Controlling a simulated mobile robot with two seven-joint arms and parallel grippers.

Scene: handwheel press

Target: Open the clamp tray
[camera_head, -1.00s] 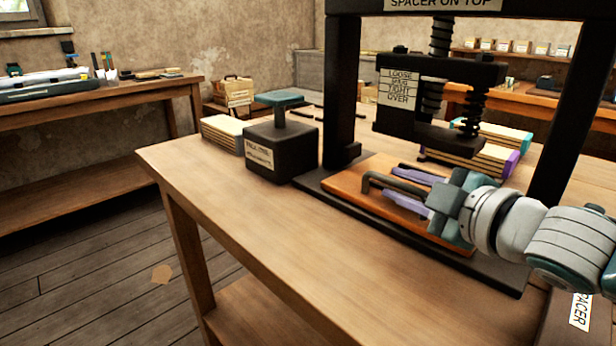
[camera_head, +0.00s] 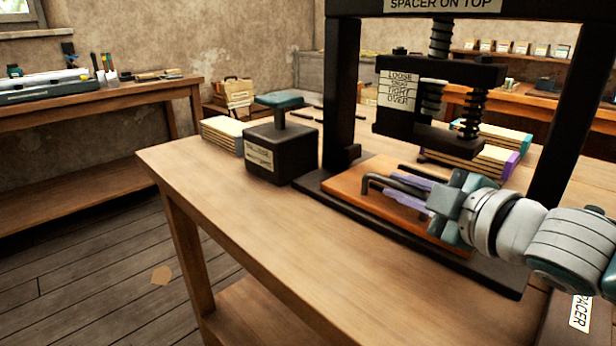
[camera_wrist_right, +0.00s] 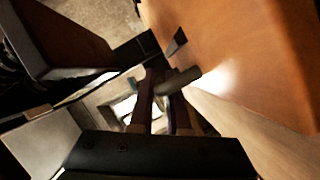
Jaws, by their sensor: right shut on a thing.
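The clamp tray (camera_head: 345,186) is a flat orange-brown slab lying on the dark base of the press, between its posts. A dark bent bar handle (camera_head: 373,182) sticks out at its near side. My right gripper (camera_head: 405,190) reaches in from the right with its purple fingers shut on this handle. In the right wrist view the fingers (camera_wrist_right: 163,90) close around the round grey handle bar (camera_wrist_right: 182,80), beside the orange tray (camera_wrist_right: 235,50). The fingers hide part of the handle. My left gripper is not in view.
The black press head (camera_head: 430,100) with its label and springs hangs above the tray. A dark block with a teal-topped post (camera_head: 281,150) and a stack of boards (camera_head: 222,133) stand left of the press. The table's (camera_head: 250,230) front left is clear.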

